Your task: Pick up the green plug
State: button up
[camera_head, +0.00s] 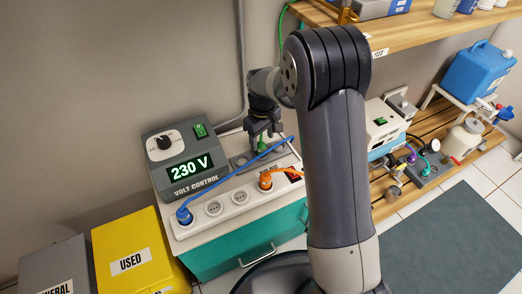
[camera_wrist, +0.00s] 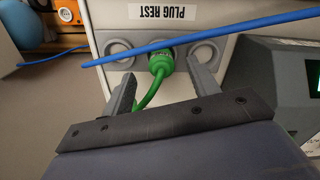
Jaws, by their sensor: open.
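The green plug (camera_wrist: 160,61) sits in the middle hole of the plug rest (camera_wrist: 118,49), its green cord curving down in the wrist view. In the head view the plug (camera_head: 261,146) is small, just under my gripper (camera_head: 262,138). In the wrist view my gripper (camera_wrist: 160,92) is open, with one finger on each side of the plug and its cord. The fingers look apart from the plug. A blue cord (camera_wrist: 230,25) crosses over the rest, in front of the plug's upper part.
A grey volt control box (camera_head: 182,160) reading 230 V stands left of the rest. A white power strip (camera_head: 236,198) in front holds a blue plug (camera_head: 184,215) and an orange plug (camera_head: 265,181). A yellow bin (camera_head: 135,250) stands at lower left. A wooden shelf (camera_head: 410,40) is at upper right.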

aim_at(261, 144)
jog(key=f, duration=0.2)
jog(key=f+b, duration=0.1)
jog(key=f, duration=0.1)
jog(key=shift+w+a+f, duration=0.1)
jog(key=shift+w+a, duration=0.1)
jog(key=shift+c, duration=0.3)
jog(key=c, duration=1)
